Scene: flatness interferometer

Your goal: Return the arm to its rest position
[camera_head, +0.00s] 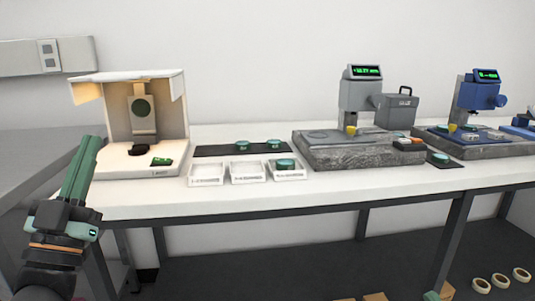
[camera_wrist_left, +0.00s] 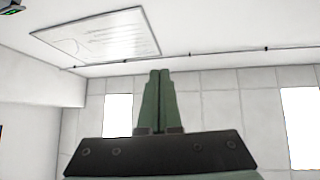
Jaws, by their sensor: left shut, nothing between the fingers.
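My left gripper (camera_head: 90,145) is raised in front of the bench's left end in the head view, with its green fingers pointing up. It is shut and empty. In the left wrist view the two green fingers (camera_wrist_left: 155,90) meet and point up toward the wall and ceiling. The white interferometer housing (camera_head: 182,115) stands on the bench just right of the gripper, apart from it. My right gripper is not in view.
The white bench (camera_head: 330,195) carries three small white trays, the right one (camera_head: 288,174) holding a green-rimmed disc (camera_head: 285,164). A dark mat (camera_head: 215,150) with two discs lies behind. A grey gauge stand (camera_head: 350,150) and a blue one (camera_head: 482,95) stand farther right. Tape rings (camera_head: 500,280) lie on the floor.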

